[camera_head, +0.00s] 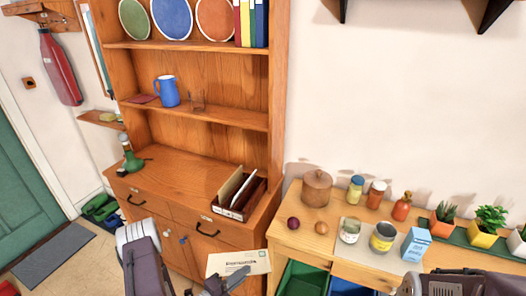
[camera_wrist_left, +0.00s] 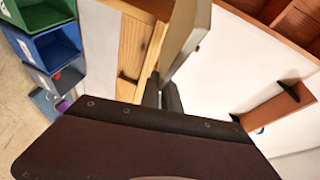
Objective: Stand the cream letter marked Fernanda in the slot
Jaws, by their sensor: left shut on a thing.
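The cream letter (camera_head: 238,262), with dark handwriting too small to read for certain and a small stamp mark, is held in front of the cabinet's lower part. My left gripper (camera_head: 230,279) is shut on its lower edge. In the left wrist view a pale flat panel (camera_wrist_left: 186,42), seemingly the letter, rises from between the dark fingers (camera_wrist_left: 160,95). The letter rack (camera_head: 239,213) stands on the cabinet counter, above and behind the letter, with dark dividers and pale envelopes in it. My right arm shows at the lower right; its gripper is out of view.
The wooden cabinet (camera_head: 178,170) has shelves with a blue jug (camera_head: 167,91) and plates. A side table to the right carries a round wooden pot (camera_head: 316,188), jars, a blue carton (camera_head: 415,244) and potted plants. The counter left of the rack is mostly clear.

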